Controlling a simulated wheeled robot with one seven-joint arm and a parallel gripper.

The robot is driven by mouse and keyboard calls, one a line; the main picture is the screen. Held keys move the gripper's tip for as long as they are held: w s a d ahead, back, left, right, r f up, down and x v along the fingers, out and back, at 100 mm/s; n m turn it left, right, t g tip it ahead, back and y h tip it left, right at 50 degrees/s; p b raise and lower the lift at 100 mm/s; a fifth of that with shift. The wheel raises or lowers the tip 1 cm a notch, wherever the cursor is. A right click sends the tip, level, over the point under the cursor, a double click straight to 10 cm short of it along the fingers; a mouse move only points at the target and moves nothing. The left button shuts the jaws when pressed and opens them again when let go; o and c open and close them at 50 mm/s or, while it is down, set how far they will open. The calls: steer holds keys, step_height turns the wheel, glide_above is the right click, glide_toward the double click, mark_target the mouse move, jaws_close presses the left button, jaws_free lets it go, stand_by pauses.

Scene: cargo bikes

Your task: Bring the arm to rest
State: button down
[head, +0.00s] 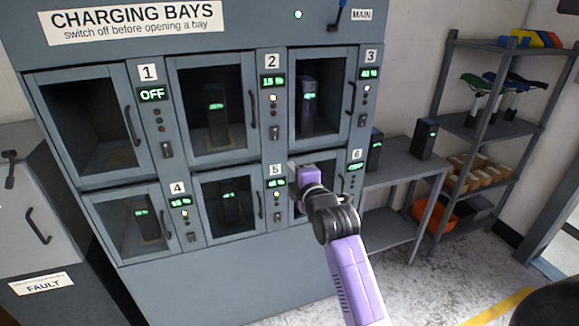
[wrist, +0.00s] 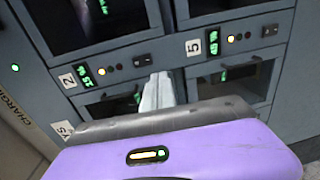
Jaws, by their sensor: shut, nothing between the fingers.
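My arm, purple with a dark wrist joint, reaches up from the bottom of the head view. Its hand (head: 307,175) is in front of the cabinet around bays 5 and 6, and hides part of bay 6. In the wrist view my gripper (wrist: 159,80) shows as two pale fingers closed together with nothing between them. The fingers point at the cabinet front between the panels of bays 2 and 5. I cannot tell the exact gap between fingertips and cabinet.
The charging cabinet (head: 215,276) has several glazed doors with protruding handles; bay 1's display (head: 152,94) reads OFF. A grey side table (head: 402,167) holds dark battery packs. A shelf rack (head: 480,131) stands at right. Floor (head: 430,290) right of my arm is clear.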

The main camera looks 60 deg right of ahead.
stand_by(0.7)
steer(key=s+a+r+m+t+h, duration=0.1)
steer(key=s+a+r+m+t, duration=0.1)
steer(key=a+r+m, duration=0.35)
steer(key=s+a+f+m+t+y, duration=0.1)
steer(key=s+a+f+m+y, duration=0.2)
steer(key=a, duration=0.6)
steer(key=s+a+f+m+t, duration=0.2)
steer(key=s+a+f+m, duration=0.25)
steer(key=a, duration=0.45)
steer(key=s+a+f+n+g+y, duration=0.1)
steer(key=s+a+f+y, duration=0.2)
steer(key=s+a, duration=0.6)
steer(key=s+a+f+n+g+y, duration=0.1)
steer(key=s+a+f+n+y, duration=0.1)
steer(key=s+a+f+y, duration=0.2)
steer(key=s+a+y, duration=0.2)
steer(key=s+a, duration=0.2)
steer(key=s, duration=0.2)
steer(key=shift+a+g, duration=0.35)
steer(key=shift+g, duration=0.05)
